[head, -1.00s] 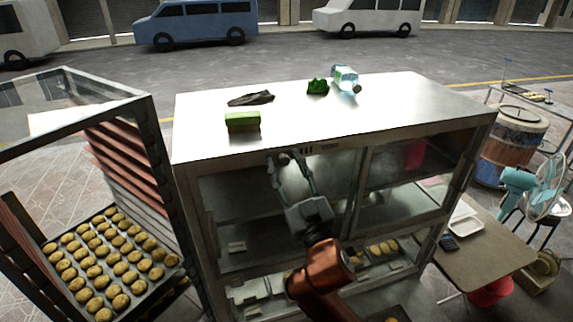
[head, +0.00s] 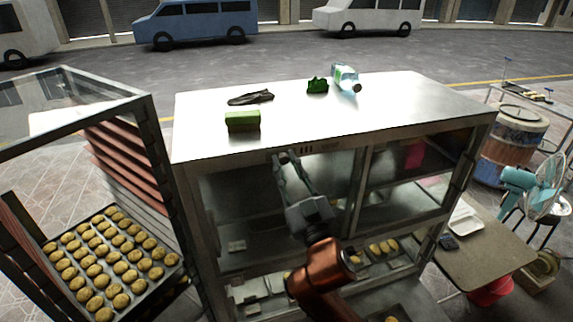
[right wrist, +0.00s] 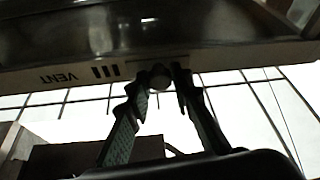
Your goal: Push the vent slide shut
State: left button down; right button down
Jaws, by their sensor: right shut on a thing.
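The vent slide's round knob (right wrist: 160,77) sits on the cabinet's top front rail, beside dark vent slots (right wrist: 104,72) and an upside-down VENT label (right wrist: 58,78). My right gripper (right wrist: 160,80) is shut on the knob, one finger on each side. In the head view, my right gripper (head: 287,156) reaches up to the rail, just left of the slots (head: 305,150). The fingers hide the knob there. How far the slide covers the slots is hard to tell. My left gripper is not in view.
The metal cabinet (head: 420,100) carries a green block (head: 242,121), a dark cloth (head: 250,98), a green bundle (head: 317,86) and a bottle (head: 345,78). A tray rack (head: 165,200) with buns stands left. A table (head: 490,255) and fan (head: 545,185) stand right.

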jog(key=d, duration=0.1)
jog(key=w+d+p, duration=0.1)
jog(key=d, duration=0.1)
jog(key=d+p, duration=0.1)
jog(key=d, duration=0.1)
jog(key=shift+w+d, duration=0.15)
jog(key=shift+w, duration=0.15)
jog(key=c, duration=1.7)
grip_release()
jog(key=shift+d, duration=0.1)
jog(key=v, duration=1.2)
